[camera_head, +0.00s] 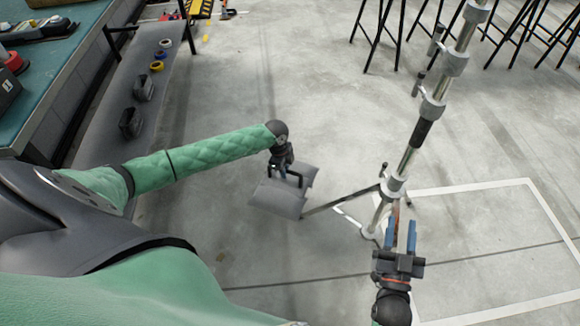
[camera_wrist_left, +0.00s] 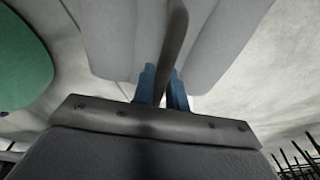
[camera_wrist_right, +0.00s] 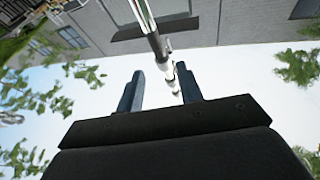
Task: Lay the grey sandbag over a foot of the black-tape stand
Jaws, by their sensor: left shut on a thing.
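The grey sandbag (camera_head: 276,200) hangs by its dark handle from my left gripper (camera_head: 283,170), which is shut on that handle. The left wrist view shows the handle (camera_wrist_left: 176,40) between the fingers and the bag's pale lobes (camera_wrist_left: 115,40) on both sides. The stand (camera_head: 408,160) is a silver pole with a band of black tape (camera_head: 423,131). One foot (camera_head: 343,200) reaches left, its end meeting the bag's right edge in the picture; I cannot tell whether they touch. My right gripper (camera_head: 402,235) is open beside the lower pole; its fingers (camera_wrist_right: 160,88) are apart and empty.
White lines (camera_head: 470,188) mark a rectangle on the floor around the stand's right side. Black-legged stands (camera_head: 385,30) are at the back. A grey shelf (camera_head: 110,110) at left holds tape rolls and dark bags (camera_head: 131,122), beside a green-topped table (camera_head: 50,70). The floor between is clear.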

